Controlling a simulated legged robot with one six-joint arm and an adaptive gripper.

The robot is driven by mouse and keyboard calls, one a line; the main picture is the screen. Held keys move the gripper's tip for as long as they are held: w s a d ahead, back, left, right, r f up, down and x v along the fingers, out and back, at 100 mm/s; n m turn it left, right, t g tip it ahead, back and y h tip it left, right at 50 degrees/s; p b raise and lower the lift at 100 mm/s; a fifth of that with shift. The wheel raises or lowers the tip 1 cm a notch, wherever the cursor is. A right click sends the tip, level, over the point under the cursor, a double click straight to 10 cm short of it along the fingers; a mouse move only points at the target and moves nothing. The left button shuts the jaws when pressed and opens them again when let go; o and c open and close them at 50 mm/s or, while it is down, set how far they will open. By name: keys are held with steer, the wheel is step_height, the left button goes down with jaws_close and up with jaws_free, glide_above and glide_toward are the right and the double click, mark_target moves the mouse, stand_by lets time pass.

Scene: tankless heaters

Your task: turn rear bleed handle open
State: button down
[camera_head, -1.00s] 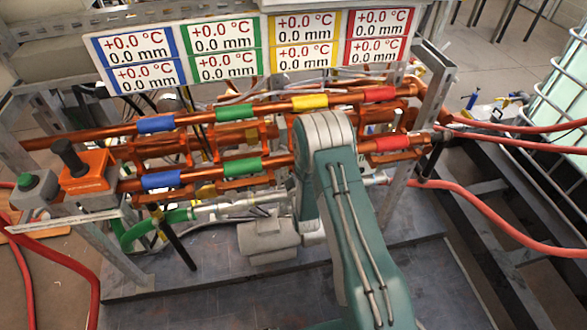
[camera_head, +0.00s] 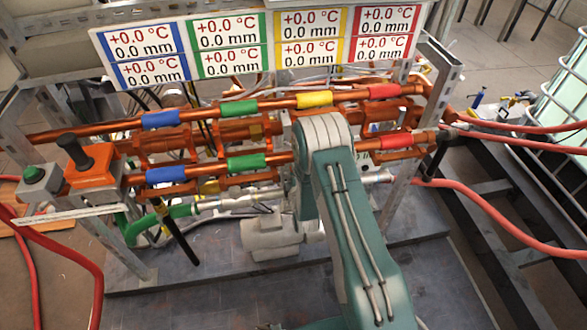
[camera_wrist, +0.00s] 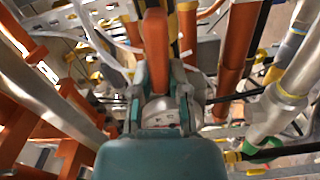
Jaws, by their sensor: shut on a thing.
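In the wrist view my gripper (camera_wrist: 156,72) is closed around an orange bar-like piece (camera_wrist: 155,42). The piece stands between the two grey fingers and looks like a handle; I cannot tell for sure that it is the rear bleed handle. Its lower end is hidden by the gripper. In the head view my green arm (camera_head: 352,230) reaches into the pipe rack, and its bent part hides the gripper and the held piece.
Orange pipes (camera_head: 75,135) with coloured bands cross the rack below the display panels (camera_head: 230,45). A black lever (camera_head: 180,238) hangs at the left, another (camera_head: 436,155) at the right. Red hoses (camera_head: 500,220) run out right. In the wrist view, pipes crowd both sides of the gripper.

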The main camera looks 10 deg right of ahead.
steer(key=shift+a+f+n, duration=0.2)
steer(key=shift+f+n, duration=0.05)
steer(key=shift+n, duration=0.25)
steer(key=c, duration=0.6)
jaws_free()
steer(key=shift+a, duration=0.1)
steer(key=shift+s, duration=0.45)
steer(key=s, duration=1.1)
steer(key=shift+s, duration=0.1)
